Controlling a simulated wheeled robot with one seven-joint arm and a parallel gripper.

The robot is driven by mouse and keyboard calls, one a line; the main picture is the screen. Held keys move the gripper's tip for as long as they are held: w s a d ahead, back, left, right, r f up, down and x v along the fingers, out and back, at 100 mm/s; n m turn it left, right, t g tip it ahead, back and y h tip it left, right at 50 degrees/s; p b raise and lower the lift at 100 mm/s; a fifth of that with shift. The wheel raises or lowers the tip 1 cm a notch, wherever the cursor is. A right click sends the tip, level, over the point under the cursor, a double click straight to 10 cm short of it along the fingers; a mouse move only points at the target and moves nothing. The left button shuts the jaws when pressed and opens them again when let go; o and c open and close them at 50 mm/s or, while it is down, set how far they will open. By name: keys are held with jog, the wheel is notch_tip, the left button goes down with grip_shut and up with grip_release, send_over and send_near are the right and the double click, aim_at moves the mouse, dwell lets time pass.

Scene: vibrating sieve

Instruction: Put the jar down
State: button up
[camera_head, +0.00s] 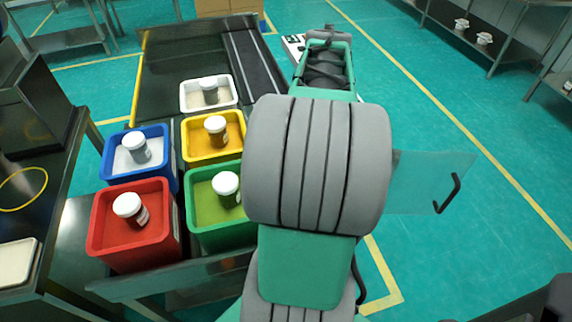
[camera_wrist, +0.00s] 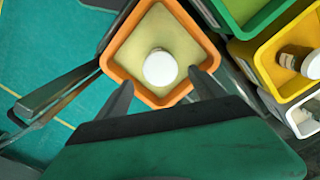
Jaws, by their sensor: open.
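A jar with a round white lid (camera_wrist: 160,68) is in an orange bin (camera_wrist: 112,70) in the wrist view, seen from nearly straight above, so its body is mostly hidden. It looks upright, on the pale contents near the middle of the bin. My gripper (camera_wrist: 163,92) is open, with one dark fingertip low on each side of the lid. Both fingers look apart from the lid. In the head view my own arm covers the right-hand part of the scene, and the orange bin, its jar and my gripper do not show.
Jars stand in the red (camera_head: 160,252), green (camera_head: 222,235), blue (camera_head: 147,130), yellow (camera_head: 213,157) and white (camera_head: 209,107) bins left of my arm. In the wrist view the green bin (camera_wrist: 228,15) adjoins the orange bin's right side. A clear panel (camera_head: 430,175) lies right of my arm.

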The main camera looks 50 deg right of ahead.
jog(key=w+a+n, duration=0.4)
jog(key=w+a, duration=0.2)
jog(key=a, duration=0.4)
jog(key=a+f+n+t, duration=0.1)
jog(key=a+n, duration=0.3)
jog(key=a, duration=0.7)
jog(key=s+a+f+n+t, duration=0.1)
jog(key=a+f+n, duration=0.3)
jog(key=a, duration=0.7)
jog(key=shift+n, duration=0.6)
jog(key=shift+c, duration=0.3)
